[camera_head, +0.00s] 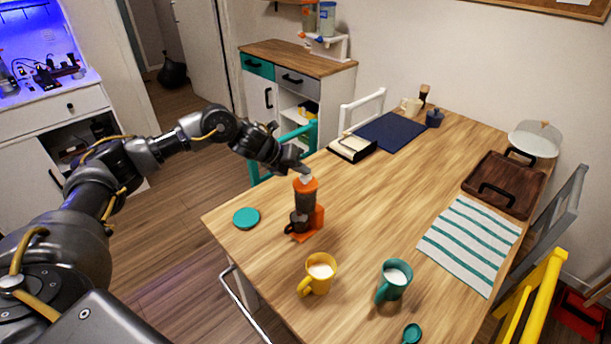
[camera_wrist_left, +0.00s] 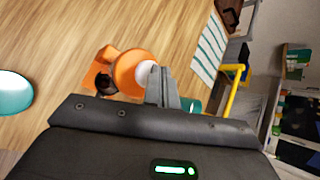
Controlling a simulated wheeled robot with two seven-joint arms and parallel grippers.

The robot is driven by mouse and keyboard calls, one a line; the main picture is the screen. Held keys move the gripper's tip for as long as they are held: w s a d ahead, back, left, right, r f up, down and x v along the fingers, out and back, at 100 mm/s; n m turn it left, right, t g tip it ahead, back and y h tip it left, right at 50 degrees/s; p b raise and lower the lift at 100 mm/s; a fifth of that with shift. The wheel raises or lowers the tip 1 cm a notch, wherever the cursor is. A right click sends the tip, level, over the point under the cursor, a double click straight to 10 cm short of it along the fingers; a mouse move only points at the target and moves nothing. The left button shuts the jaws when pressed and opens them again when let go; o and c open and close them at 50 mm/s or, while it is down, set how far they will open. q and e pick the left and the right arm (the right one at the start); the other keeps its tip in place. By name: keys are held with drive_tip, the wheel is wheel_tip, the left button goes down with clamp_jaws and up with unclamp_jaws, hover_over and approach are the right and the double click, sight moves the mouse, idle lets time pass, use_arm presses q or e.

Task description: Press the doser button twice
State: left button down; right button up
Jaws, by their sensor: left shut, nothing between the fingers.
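The doser (camera_head: 304,200) is an orange and dark upright device on the wooden table. It stands on an orange base with a small dark cup at its foot. A pale button (camera_head: 306,177) shows on its orange top. My left gripper (camera_head: 303,170) is shut and empty, its tips right at the button. In the left wrist view the doser's orange top (camera_wrist_left: 125,70) and the pale button (camera_wrist_left: 145,73) lie beside the shut left fingers (camera_wrist_left: 162,80), which partly hide the button. I cannot tell whether the tips touch it. My right gripper is not in view.
A teal disc (camera_head: 246,217) lies left of the doser. A yellow mug (camera_head: 319,275) and a teal mug (camera_head: 394,281) stand in front of it. A striped cloth (camera_head: 468,243) and a brown tray (camera_head: 503,185) lie to the right. The table's middle is clear.

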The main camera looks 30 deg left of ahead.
sight(302, 177)
use_arm(q)
drive_tip(key=shift+f+b, duration=0.35)
drive_tip(key=shift+f, duration=0.15)
drive_tip(key=shift+r, duration=0.1)
idle(0.5)
drive_tip(key=shift+r+p, duration=0.95)
drive_tip(key=shift+r, duration=0.25)
drive_tip(key=shift+r+p, duration=1.85)
drive_tip(key=shift+r, duration=0.75)
drive_tip(key=shift+f, duration=0.1)
